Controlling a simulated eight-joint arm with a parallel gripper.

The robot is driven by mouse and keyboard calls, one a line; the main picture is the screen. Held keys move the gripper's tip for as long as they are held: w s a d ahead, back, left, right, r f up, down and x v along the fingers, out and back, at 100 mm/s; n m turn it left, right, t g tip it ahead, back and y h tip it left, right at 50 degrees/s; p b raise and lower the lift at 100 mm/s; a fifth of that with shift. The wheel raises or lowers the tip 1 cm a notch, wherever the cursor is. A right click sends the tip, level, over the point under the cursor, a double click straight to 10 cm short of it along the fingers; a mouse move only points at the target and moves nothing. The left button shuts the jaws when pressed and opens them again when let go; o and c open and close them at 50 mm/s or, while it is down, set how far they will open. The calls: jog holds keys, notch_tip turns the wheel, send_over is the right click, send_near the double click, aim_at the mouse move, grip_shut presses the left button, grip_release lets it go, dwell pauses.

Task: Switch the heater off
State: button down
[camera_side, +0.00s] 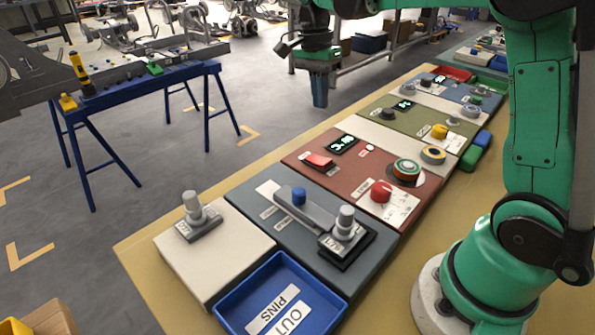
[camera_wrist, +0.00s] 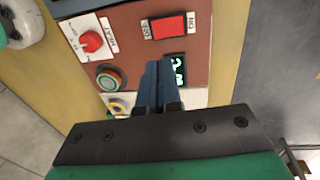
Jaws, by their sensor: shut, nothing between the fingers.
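The heater appears to be the red-brown panel (camera_side: 303,181) in the middle of the row. In the wrist view, the rocker (camera_wrist: 169,26) lies beyond my fingertips, with a small label at each end, and the lit display (camera_wrist: 176,70) is partly covered by my fingers. Which way the rocker is tipped is unclear. My gripper (camera_side: 320,104) is shut and empty, pointing down above and apart from the panels; its fingers (camera_wrist: 155,66) are together.
Nearer are a blue-grey panel with a lever (camera_side: 298,196), a white panel and a blue bin (camera_side: 250,299).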

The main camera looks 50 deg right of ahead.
aim_at(318, 158)
jog(key=f, duration=0.3)
jog(key=s+f, duration=0.1)
jog(key=f, duration=0.7)
jog(key=shift+s, duration=0.3)
jog(key=shift+f, duration=0.15)
jog(key=shift+w+r, duration=0.2)
jog(key=shift+w, duration=0.55)
